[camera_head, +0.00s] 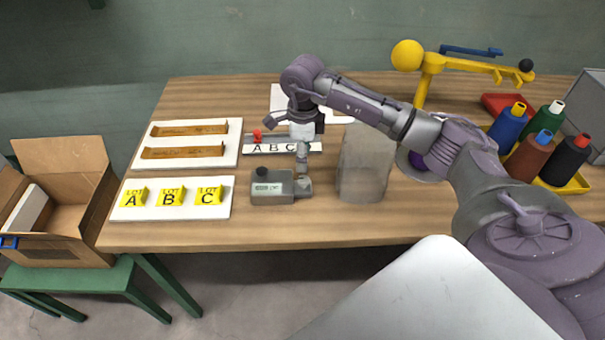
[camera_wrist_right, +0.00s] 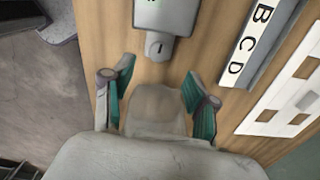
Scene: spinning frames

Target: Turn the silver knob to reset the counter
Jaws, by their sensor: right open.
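The counter (camera_head: 272,188) is a small grey box with a display and a black knob on top, near the front of the wooden table. It shows partly at the top of the right wrist view (camera_wrist_right: 168,18). The silver knob (camera_wrist_right: 160,47) sticks out from its end there. My left gripper is not in view.
A grey block (camera_head: 365,170) stands close right of the counter. A lettered strip (camera_head: 285,147) lies behind. A yellow stand (camera_head: 425,80) and a tray of colored spools (camera_head: 575,183) are right.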

